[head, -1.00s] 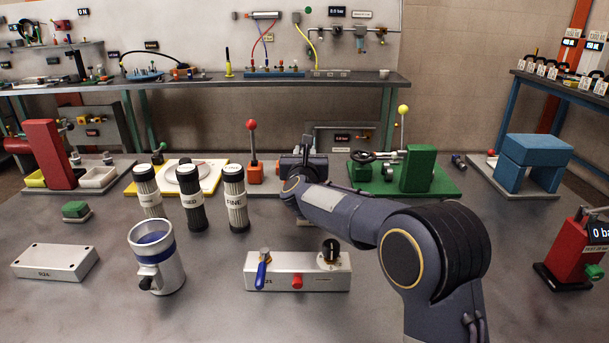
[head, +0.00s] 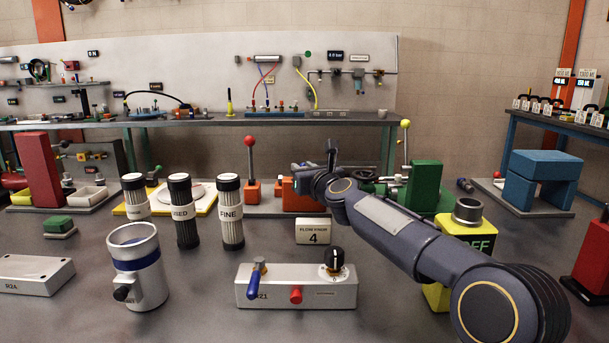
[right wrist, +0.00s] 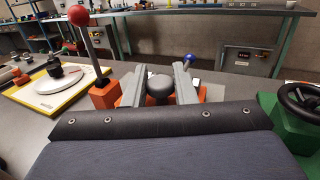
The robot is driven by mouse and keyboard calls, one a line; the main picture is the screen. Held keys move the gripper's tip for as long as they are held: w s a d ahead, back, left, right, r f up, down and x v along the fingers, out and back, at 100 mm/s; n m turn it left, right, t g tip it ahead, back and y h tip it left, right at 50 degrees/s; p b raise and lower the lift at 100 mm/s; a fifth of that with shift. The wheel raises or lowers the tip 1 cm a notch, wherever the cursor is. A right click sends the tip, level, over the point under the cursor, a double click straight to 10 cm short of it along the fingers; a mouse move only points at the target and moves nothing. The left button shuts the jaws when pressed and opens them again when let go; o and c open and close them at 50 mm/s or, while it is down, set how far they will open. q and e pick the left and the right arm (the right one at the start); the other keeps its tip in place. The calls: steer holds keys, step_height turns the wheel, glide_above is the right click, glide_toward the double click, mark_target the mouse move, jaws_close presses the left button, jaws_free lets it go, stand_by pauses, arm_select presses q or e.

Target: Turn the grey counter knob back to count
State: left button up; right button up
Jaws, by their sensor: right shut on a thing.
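The grey counter knob (right wrist: 159,88) is a dark, rounded knob above an orange body, seen in the right wrist view. My right gripper (right wrist: 159,75) has one finger on each side of it and is shut on it. In the head view my right gripper (head: 318,180) is at the orange body (head: 302,196) on the back part of the bench, and it hides the knob there. I cannot read the knob's setting. My left gripper is in neither current view.
A red-ball lever (head: 250,165) stands left of the orange body. A green block (head: 424,186) stands to its right. The FLOW KNOB sign (head: 313,232), three filter cylinders (head: 231,212) and a grey valve block (head: 296,287) are in front. My right forearm crosses near a yellow box (head: 460,233).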

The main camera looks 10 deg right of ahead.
steer(key=shift+f, duration=0.1)
steer(key=o, duration=1)
steer(key=shift+c, duration=0.2)
steer(key=s+d+b, duration=0.1)
steer(key=s+b, duration=0.1)
steer(key=s, duration=0.5)
steer(key=shift+s+d, duration=0.3)
